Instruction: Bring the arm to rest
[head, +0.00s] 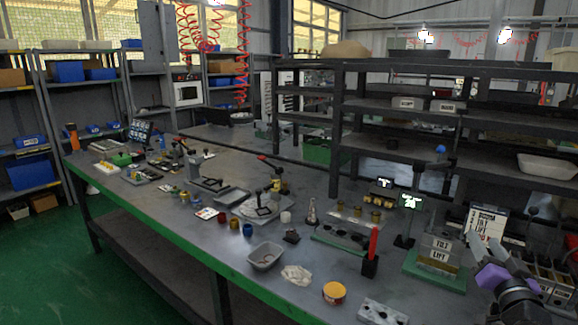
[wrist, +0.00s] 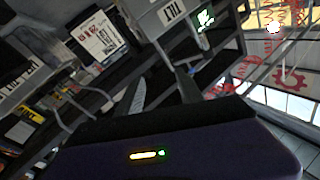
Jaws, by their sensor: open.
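My gripper (head: 484,241) is at the lower right of the head view, raised at the right end of the bench, in front of the labelled boxes. Its fingers point up and to the left, are apart and hold nothing that I can see. In the wrist view the purple gripper body (wrist: 190,150) fills the bottom, with a small lit strip. Two grey fingers stand up from it, tilted, with shelves and boxes behind them.
A long green-edged workbench (head: 262,292) carries many small parts, a grey bin (head: 265,256) and a yellow round tin (head: 334,293). A red upright piece (head: 373,243) and a clear box marked LIFT (head: 440,250) stand left of my gripper. Dark shelving (head: 400,95) rises behind.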

